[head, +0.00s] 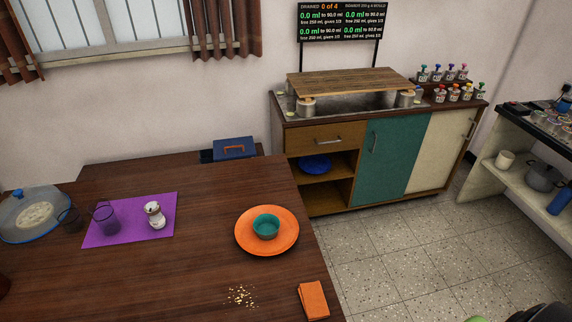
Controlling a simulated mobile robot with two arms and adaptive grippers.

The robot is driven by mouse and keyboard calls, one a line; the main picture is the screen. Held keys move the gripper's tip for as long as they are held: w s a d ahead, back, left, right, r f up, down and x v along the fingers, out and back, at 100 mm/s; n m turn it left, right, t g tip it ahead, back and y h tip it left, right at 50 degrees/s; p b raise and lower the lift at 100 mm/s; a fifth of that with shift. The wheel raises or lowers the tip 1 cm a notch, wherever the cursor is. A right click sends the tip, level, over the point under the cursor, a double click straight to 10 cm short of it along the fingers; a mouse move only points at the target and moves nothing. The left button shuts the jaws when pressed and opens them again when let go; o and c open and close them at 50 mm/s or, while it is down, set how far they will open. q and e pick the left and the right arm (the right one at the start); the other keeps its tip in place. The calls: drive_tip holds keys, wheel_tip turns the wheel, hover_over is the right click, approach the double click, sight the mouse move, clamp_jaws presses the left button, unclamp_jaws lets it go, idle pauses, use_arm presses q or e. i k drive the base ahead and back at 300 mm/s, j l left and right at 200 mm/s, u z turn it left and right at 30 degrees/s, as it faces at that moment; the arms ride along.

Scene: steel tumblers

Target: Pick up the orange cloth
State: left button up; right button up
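The orange cloth (313,300) lies folded flat on the brown wooden table, close to the table's right edge and near the bottom of the head view. Nothing covers it. Neither of my grippers can be made out in this view, so I cannot see where they are relative to the cloth.
The table (200,268) also holds crumbs (241,295), an orange plate (250,246) with a teal bowl (266,227), a purple mat (130,237) with a glass and shaker, and a covered dish (30,214). A cut-off dark shape (540,313) shows bottom right.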

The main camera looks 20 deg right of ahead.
sight(312, 296)
drive_tip(key=k+z, duration=0.1)
drive_tip(key=z, duration=0.8)
drive_tip(key=l, duration=0.1)
